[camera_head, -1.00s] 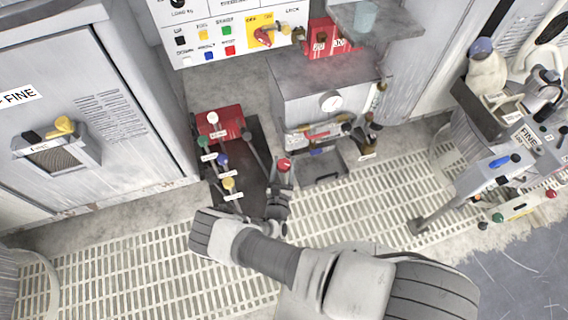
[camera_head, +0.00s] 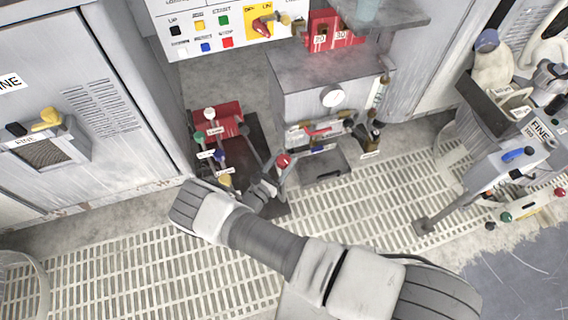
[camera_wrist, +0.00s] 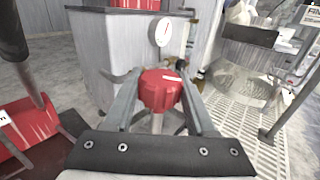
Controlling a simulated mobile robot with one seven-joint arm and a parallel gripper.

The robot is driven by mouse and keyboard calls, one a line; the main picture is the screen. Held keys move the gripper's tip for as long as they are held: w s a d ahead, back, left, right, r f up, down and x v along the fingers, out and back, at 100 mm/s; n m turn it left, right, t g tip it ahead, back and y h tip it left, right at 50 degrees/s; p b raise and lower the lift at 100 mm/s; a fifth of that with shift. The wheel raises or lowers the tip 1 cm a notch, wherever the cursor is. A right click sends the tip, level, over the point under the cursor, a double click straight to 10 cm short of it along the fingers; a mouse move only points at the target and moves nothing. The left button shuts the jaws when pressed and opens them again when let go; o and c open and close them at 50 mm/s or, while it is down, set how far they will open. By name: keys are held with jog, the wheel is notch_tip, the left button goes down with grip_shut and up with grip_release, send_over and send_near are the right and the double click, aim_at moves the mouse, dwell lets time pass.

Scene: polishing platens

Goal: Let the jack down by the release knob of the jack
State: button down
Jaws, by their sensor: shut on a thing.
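A red fluted knob (camera_wrist: 160,90) with a small white label sits on a thin post in the middle of the wrist view; it also shows in the head view (camera_head: 283,160). I take it as the release knob. My gripper (camera_wrist: 162,97) is shut on it, one finger on each side; in the head view my gripper (camera_head: 273,178) reaches it from the lower left. A dark base plate (camera_head: 262,160) lies beside it, partly hidden by my arm. A red block (camera_head: 216,119) on the plate may be part of the jack; I cannot tell.
Several levers with white, green, blue and yellow (camera_head: 224,181) knobs stand close on the left. A grey cabinet with a round gauge (camera_head: 332,97) stands behind. A grey cabinet (camera_head: 75,110) is at far left. Slatted flooring (camera_head: 370,200) lies open to the right.

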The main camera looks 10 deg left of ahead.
jog(key=c, duration=1.6)
grip_release()
jog(key=m+g+h, duration=0.2)
jog(key=h, duration=0.1)
jog(key=m+g+h, duration=0.2)
jog(key=h, duration=0.1)
jog(key=shift+s+d+f+m, duration=0.1)
jog(key=shift+m, duration=0.3)
jog(key=c, duration=1.6)
grip_release()
jog(key=shift+g+h, duration=0.4)
jog(key=shift+h, duration=0.1)
jog(key=c, duration=1.6)
grip_release()
jog(key=shift+c, duration=1.1)
grip_release()
jog(key=shift+m, duration=0.3)
jog(key=shift+s, duration=0.1)
